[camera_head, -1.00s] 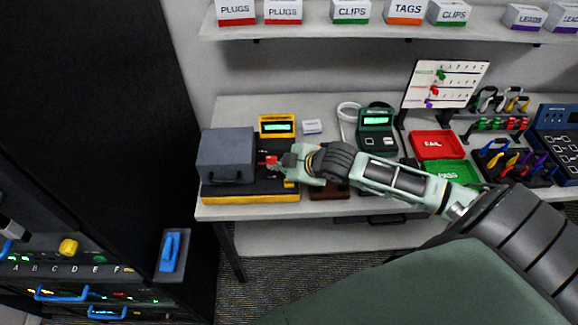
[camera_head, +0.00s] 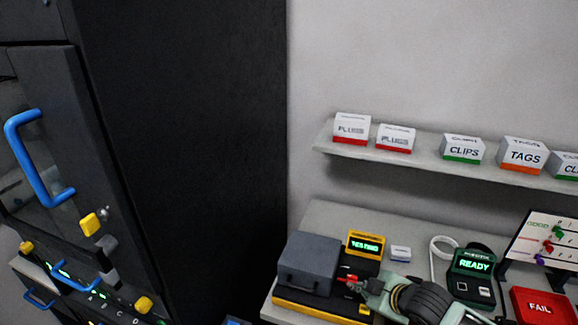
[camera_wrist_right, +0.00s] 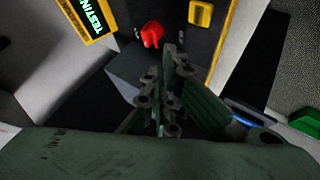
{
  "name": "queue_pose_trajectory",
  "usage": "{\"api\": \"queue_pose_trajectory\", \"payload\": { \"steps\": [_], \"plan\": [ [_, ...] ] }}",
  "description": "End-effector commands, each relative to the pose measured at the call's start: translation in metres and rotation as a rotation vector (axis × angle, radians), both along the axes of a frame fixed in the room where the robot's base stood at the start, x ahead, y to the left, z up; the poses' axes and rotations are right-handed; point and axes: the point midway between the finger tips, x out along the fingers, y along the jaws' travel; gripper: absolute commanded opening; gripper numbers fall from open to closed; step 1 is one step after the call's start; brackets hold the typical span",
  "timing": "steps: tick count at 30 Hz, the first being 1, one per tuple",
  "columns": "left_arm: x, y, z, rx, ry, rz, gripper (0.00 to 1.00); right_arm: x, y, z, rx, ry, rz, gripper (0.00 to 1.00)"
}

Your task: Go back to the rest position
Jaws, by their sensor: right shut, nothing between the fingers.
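My right gripper (camera_head: 352,283) is at the bottom of the head view, beside the grey box-shaped tester (camera_head: 309,262) on its black and yellow base. In the right wrist view the fingers (camera_wrist_right: 166,95) are shut with nothing between them. A red knob or plug (camera_wrist_right: 152,34) on the dark panel lies just beyond the fingertips, apart from them in the picture. The tester's yellow display (camera_head: 366,243) reads "TESTING", and part of it shows in the wrist view (camera_wrist_right: 88,18). My left gripper is not in view.
A black cabinet (camera_head: 185,130) with blue handles fills the left. A shelf (camera_head: 420,165) with labelled boxes runs above the bench. A device reading "READY" (camera_head: 474,272) and a red FAIL tray (camera_head: 540,304) stand to the right of my gripper.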

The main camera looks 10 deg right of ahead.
Motion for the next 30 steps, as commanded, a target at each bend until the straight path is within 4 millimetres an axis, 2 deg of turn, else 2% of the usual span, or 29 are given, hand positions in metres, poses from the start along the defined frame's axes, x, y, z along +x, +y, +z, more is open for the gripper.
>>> {"api": "queue_pose_trajectory", "payload": {
  "steps": [2,5,6,9,12,19,28,30],
  "plan": [
    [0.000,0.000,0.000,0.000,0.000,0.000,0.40,-0.008,0.010,-0.005,0.015,0.016,-0.005,0.00],
    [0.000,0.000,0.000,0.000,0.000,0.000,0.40,-0.035,0.039,-0.018,0.064,0.071,-0.035,0.00],
    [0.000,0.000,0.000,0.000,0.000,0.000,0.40,-0.051,0.055,-0.023,0.092,0.104,-0.060,0.00],
    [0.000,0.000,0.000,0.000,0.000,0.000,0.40,-0.095,0.084,-0.029,0.157,0.190,-0.155,0.00],
    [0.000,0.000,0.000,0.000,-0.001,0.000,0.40,-0.130,0.097,-0.030,0.200,0.260,-0.254,0.00],
    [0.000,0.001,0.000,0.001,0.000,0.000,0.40,-0.189,0.105,-0.026,0.261,0.381,-0.451,0.00],
    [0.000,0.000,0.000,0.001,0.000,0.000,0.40,-0.258,0.100,-0.016,0.309,0.518,-0.701,0.00],
    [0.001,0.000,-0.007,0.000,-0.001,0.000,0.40,-0.252,0.099,-0.040,0.299,0.522,-0.698,0.00]
  ]
}}
